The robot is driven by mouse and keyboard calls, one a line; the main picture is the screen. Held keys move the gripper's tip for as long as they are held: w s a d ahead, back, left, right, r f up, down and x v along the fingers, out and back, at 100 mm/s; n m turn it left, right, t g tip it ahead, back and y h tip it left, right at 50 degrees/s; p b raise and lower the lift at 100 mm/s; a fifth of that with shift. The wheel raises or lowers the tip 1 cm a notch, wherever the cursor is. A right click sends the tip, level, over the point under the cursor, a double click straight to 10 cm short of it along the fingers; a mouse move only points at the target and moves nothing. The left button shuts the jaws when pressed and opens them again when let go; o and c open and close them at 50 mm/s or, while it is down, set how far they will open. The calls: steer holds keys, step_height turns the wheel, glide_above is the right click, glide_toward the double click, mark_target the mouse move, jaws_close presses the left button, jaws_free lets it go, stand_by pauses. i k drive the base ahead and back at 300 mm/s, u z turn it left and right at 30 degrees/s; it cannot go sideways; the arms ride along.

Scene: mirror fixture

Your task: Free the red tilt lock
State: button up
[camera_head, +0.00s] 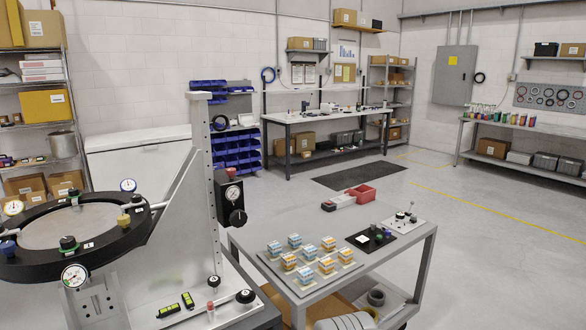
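The mirror fixture stands at the left, with a black ring (112,240) around a round mirror (68,226) and a grey upright bracket (178,215). A black block with a dial and knob (232,200) is on the upright, with a small red spot on top. A small red-topped part (211,307) stands on the fixture's base. I cannot tell which red part is the tilt lock. My gripper is not in view.
Open floor (490,215) lies right of the cart.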

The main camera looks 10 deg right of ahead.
mark_target(231, 171)
steer(key=z, duration=0.45)
steer(key=i, duration=0.75)
steer(key=u, duration=1.7)
